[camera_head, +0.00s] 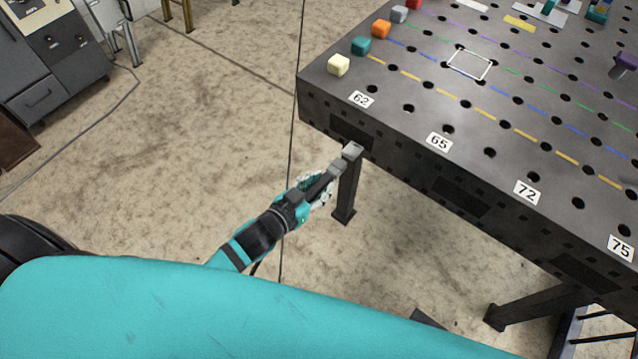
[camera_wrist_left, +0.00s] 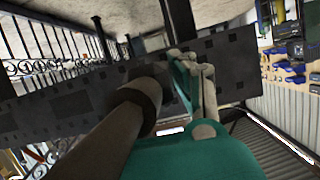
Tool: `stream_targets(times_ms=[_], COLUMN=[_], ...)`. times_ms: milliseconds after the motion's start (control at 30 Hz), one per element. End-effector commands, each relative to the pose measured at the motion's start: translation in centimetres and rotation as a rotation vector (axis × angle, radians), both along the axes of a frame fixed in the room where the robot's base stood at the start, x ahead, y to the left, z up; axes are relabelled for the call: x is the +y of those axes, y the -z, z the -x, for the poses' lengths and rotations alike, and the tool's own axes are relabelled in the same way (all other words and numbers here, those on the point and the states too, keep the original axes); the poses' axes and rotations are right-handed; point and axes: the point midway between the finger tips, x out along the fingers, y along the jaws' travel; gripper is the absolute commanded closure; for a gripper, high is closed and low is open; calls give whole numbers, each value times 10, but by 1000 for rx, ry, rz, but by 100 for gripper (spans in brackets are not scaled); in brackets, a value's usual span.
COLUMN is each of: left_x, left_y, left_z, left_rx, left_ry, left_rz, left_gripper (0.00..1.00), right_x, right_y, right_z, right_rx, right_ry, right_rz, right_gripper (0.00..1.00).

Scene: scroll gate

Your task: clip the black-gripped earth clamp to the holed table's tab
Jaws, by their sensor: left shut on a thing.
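The holed table (camera_head: 430,115) is dark and fills the right of the head view. Its small grey tab (camera_head: 352,150) juts from the near side below the label 62. My left gripper (camera_head: 318,190), with teal and pale fingers, is shut on the dark-gripped earth clamp (camera_head: 338,170). The clamp's grey end points up and right at the tab, very close to it. I cannot tell whether they touch. In the left wrist view, my left gripper (camera_wrist_left: 195,85) is in front of the table's dark, holed side (camera_wrist_left: 60,110). My right gripper is not in view.
Coloured blocks (camera_head: 361,46) stand along the table's left edge. A white square outline (camera_head: 470,64) and dashed coloured lines mark its top. A table leg (camera_head: 347,190) stands below the tab. A grey cabinet (camera_head: 50,65) is at upper left.

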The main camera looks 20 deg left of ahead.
Motion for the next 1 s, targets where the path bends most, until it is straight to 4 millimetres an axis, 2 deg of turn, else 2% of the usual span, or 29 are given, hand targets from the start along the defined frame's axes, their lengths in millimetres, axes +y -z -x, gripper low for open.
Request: stream_targets(times_ms=[1000], left_x=[-6], left_y=[-1], left_z=[-16], left_rx=[-2], left_ry=[1], left_rz=[2], left_gripper=[100], right_x=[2], right_y=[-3], right_z=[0], right_rx=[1], right_ry=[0], right_rz=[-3], right_gripper=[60])
